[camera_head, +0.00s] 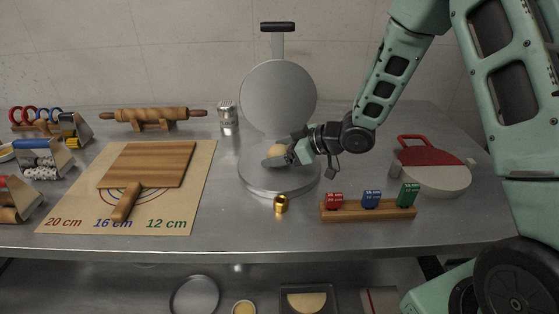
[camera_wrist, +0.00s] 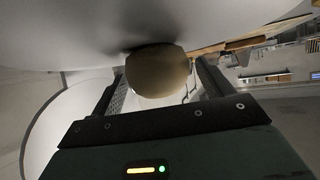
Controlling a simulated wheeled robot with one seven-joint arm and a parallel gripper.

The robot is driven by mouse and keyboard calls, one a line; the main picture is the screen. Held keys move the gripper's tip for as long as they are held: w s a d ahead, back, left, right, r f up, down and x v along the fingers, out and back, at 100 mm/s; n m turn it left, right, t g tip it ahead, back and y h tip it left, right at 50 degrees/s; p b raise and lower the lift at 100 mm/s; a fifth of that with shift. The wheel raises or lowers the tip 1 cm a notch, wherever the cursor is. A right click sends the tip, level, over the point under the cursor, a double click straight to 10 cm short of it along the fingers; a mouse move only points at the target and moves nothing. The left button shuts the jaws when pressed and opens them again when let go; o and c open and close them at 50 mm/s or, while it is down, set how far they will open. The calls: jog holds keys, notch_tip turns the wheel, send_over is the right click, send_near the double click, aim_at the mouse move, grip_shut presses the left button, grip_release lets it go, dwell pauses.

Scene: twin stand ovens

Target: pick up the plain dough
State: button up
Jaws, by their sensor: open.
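In the wrist view the dough (camera_wrist: 157,71) sits between the two finger ends, close under a large pale surface. My gripper (camera_head: 279,157) reaches in from the right, with its fingers on either side of the dough. The jaws (camera_wrist: 158,88) are open, and I cannot tell whether either finger touches the dough. Part of the dough is hidden by a finger in the head view.
The press's raised round lid (camera_head: 278,95) stands close behind my gripper. A small brass piece (camera_head: 281,204) and a wooden rack with colored blocks (camera_head: 368,210) are in front. A wooden board (camera_head: 148,164) lies on a mat at left. A red-and-white round item (camera_head: 432,168) is at right.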

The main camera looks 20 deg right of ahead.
jog(key=shift+c, duration=0.3)
jog(key=c, duration=0.7)
jog(key=shift+c, duration=0.2)
